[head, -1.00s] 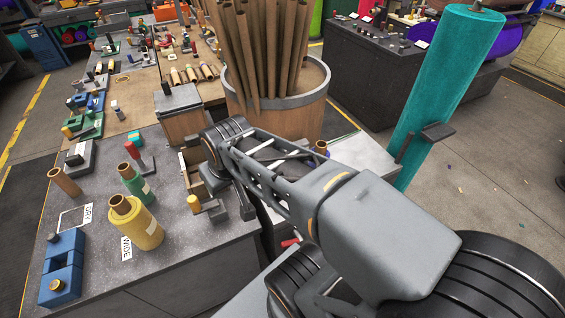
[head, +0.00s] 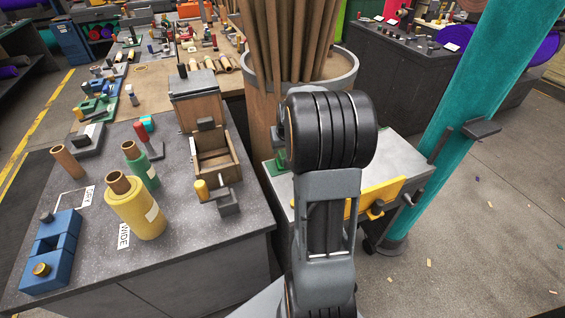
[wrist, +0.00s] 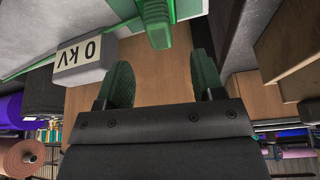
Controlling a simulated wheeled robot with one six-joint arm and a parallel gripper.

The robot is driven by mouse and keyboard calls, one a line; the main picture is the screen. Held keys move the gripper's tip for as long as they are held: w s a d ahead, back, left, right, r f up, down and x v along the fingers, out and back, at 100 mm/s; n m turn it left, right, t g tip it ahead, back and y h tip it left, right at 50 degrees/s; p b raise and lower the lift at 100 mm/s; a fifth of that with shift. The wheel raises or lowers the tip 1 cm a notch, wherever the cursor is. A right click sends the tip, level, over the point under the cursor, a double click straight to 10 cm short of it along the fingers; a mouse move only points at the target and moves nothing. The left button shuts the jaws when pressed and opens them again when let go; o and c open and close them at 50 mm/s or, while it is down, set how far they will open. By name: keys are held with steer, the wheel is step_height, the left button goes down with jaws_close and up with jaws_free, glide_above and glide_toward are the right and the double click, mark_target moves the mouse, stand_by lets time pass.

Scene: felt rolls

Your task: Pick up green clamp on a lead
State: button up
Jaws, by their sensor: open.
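In the wrist view a green clamp (wrist: 157,22) shows at the top middle, cut off by the picture's edge. It lies ahead of my gripper (wrist: 162,78), roughly in line with the gap between the fingers. My gripper is open, with two green-padded fingers wide apart and nothing between them. The clamp appears apart from the fingers. In the head view my arm hides the gripper. A small green part (head: 277,161) shows left of my arm on the grey-topped cart (head: 405,157); I cannot tell if it is the clamp.
A pale block marked "0 kV" (wrist: 85,57) sits left of the fingers. In the head view a barrel of brown tubes (head: 340,68) stands behind my arm. A tall teal roll (head: 460,100) stands right. The workbench (head: 200,245) at left holds rolls and a wooden box.

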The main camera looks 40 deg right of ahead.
mark_target(283, 154)
steer(key=shift+x, duration=3.7)
jaws_close()
